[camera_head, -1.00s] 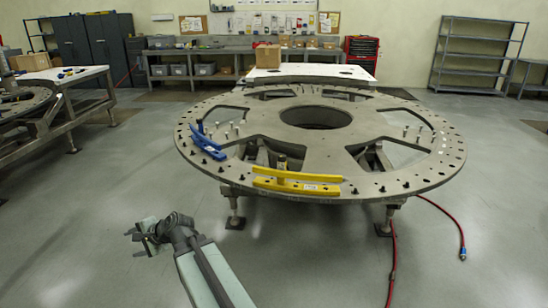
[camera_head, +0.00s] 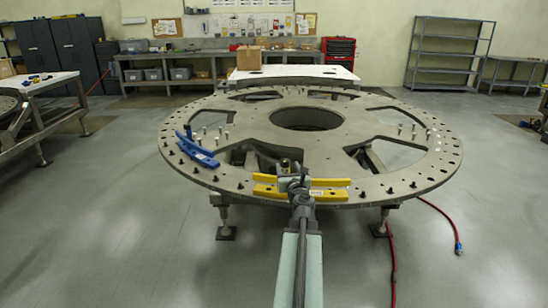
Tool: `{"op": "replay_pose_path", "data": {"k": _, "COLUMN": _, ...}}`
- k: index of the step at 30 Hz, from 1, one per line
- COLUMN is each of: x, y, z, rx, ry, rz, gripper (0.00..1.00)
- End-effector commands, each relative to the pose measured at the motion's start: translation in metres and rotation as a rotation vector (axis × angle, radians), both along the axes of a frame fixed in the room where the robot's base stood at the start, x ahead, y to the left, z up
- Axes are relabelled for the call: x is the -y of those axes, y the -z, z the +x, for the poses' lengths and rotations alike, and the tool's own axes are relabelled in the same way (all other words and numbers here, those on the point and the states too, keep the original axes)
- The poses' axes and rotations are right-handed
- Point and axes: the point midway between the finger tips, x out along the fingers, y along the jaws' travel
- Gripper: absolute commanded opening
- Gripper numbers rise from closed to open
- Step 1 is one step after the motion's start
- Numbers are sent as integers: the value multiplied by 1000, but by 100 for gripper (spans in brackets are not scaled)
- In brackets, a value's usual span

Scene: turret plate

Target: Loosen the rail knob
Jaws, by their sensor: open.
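The large round turret plate (camera_head: 235,150) stands on legs in the middle of the floor. A yellow rail (camera_head: 330,195) lies along its near rim. A small dark brass-coloured knob (camera_head: 285,165) stands up near the middle of the rail, partly hidden by my gripper. A blue rail (camera_head: 198,154) lies on the rim to the left. My gripper (camera_head: 293,183) is open and in front of the yellow rail, overlapping its middle and the knob's lower part. I cannot tell whether it touches the knob.
Several upright pins (camera_head: 212,133) and bolts stand on the plate around its cut-outs. A red hose (camera_head: 440,212) lies on the floor to the right. A steel table (camera_head: 50,88) stands at the left, and a white table (camera_head: 290,77) behind the plate.

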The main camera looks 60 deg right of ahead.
Motion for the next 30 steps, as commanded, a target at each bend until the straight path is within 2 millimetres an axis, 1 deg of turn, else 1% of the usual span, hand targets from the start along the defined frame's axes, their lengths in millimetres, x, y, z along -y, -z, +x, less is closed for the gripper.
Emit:
{"op": "replay_pose_path", "data": {"k": 1, "x": 3, "y": 0, "z": -4, "rx": 1, "ry": 6, "rz": 1, "gripper": 56}}
{"op": "replay_pose_path", "data": {"k": 3, "x": 4, "y": 0, "z": -6, "rx": 3, "ry": 10, "rz": 1, "gripper": 56}}
{"op": "replay_pose_path", "data": {"k": 8, "x": 7, "y": 0, "z": -2, "rx": 2, "ry": 8, "rz": 1, "gripper": 56}}
{"op": "replay_pose_path", "data": {"k": 11, "x": 15, "y": 0, "z": 5, "rx": 1, "ry": 8, "rz": 1, "gripper": 56}}
{"op": "replay_pose_path", "data": {"k": 18, "x": 48, "y": 0, "z": 36, "rx": 0, "ry": 7, "rz": 0, "gripper": 56}}
{"op": "replay_pose_path", "data": {"k": 21, "x": 58, "y": 0, "z": 46, "rx": 0, "ry": 7, "rz": 0, "gripper": 56}}
{"op": "replay_pose_path", "data": {"k": 24, "x": 61, "y": 0, "z": 49, "rx": 0, "ry": 8, "rz": 0, "gripper": 56}}
{"op": "replay_pose_path", "data": {"k": 29, "x": 60, "y": 0, "z": 48, "rx": 0, "ry": 8, "rz": 0, "gripper": 56}}
{"op": "replay_pose_path", "data": {"k": 30, "x": 60, "y": 0, "z": 48, "rx": 0, "ry": 8, "rz": 0, "gripper": 53}}
